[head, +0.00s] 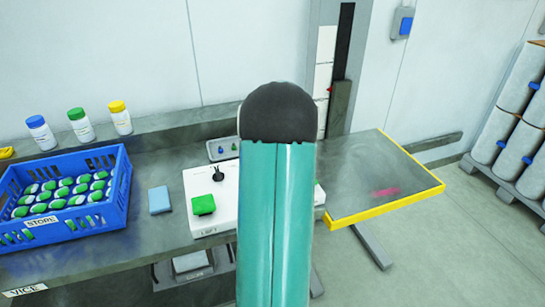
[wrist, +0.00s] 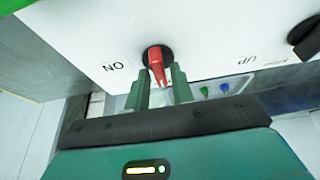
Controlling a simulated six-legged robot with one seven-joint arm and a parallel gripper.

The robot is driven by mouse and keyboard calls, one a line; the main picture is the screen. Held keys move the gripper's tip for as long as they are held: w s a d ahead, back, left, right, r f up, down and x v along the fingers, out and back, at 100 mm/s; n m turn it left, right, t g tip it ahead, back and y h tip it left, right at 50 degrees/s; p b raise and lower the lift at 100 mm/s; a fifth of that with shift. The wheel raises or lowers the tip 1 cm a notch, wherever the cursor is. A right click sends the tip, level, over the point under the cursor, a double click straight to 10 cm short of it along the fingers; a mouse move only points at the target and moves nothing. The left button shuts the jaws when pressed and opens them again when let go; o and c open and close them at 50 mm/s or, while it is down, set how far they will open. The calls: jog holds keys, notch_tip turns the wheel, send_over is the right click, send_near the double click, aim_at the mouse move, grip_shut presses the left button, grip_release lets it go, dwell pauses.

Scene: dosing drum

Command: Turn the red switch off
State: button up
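In the wrist view the red switch (wrist: 156,62) is a small lever on a round black base in a white panel (wrist: 200,28). The word ON, seen upside down, is printed to the left of it. My gripper (wrist: 159,80) has its two green fingers apart, one on each side of the lever's tip, with a gap showing between them. Whether either finger touches the lever I cannot tell. In the head view my teal arm hides the switch, the gripper and part of the white control box (head: 230,220).
A blue crate (head: 115,195) of green-capped bottles and a light-blue block (head: 159,199) stand left. A yellow-edged platform (head: 360,165) is right. Several capped bottles (head: 82,128) stand behind the crate.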

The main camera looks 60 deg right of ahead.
jog(key=shift+o, duration=0.7)
jog(key=v, duration=1.3)
jog(key=shift+r, duration=0.4)
jog(key=shift+a, duration=0.1)
